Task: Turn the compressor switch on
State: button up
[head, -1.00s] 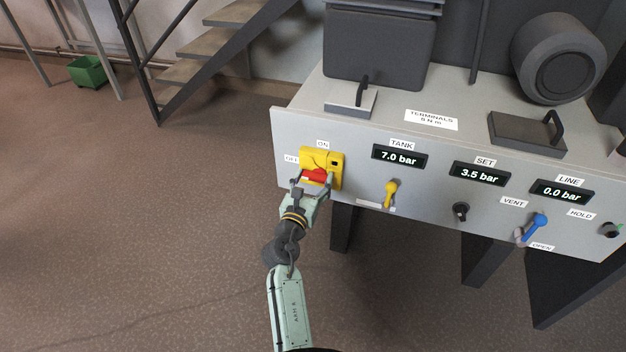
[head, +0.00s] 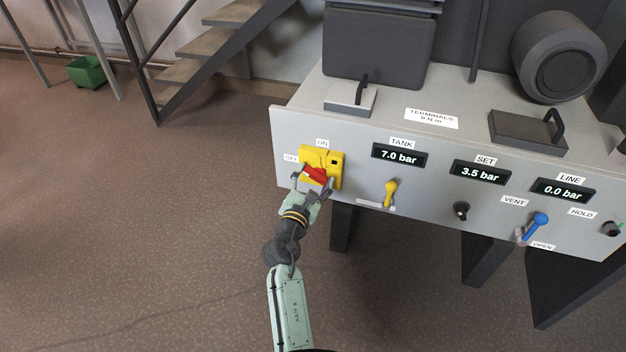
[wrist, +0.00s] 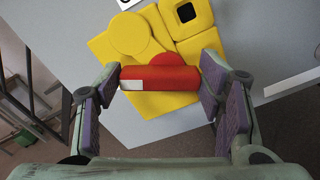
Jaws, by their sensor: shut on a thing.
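The compressor switch is a red handle (head: 315,174) on a yellow plate (head: 334,158) at the left end of the grey panel. An ON label (head: 322,143) is above it and an OFF label (head: 291,158) to its left. My gripper (head: 314,182) is shut on the red handle. In the wrist view the red handle (wrist: 165,78) lies between the two purple-padded fingers of my gripper (wrist: 160,88), in front of the yellow plate (wrist: 155,105). In the head view the handle is tilted, and the fingers hide part of it.
The panel also carries a yellow lever (head: 390,190), a black knob (head: 461,210), a blue lever (head: 538,222) and displays reading TANK 7.0 bar (head: 399,156), SET 3.5 bar (head: 479,174) and LINE 0.0 bar (head: 562,191). Floor left of the panel is clear.

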jog(key=m+b, duration=0.1)
jog(key=m, duration=0.2)
jog(key=m+b, duration=0.1)
jog(key=m, duration=0.2)
jog(key=shift+s+d+m, duration=0.1)
jog(key=shift+d+m, duration=0.1)
jog(key=shift+m, duration=0.1)
jog(key=m+b, duration=0.3)
jog(key=m, duration=0.3)
jog(key=shift+d, duration=0.2)
jog(key=shift+b, duration=0.3)
jog(key=o, duration=1.1)
jog(key=shift+o, duration=0.2)
jog(key=shift+s, duration=0.1)
jog(key=v, duration=1.2)
jog(key=shift+r, duration=0.1)
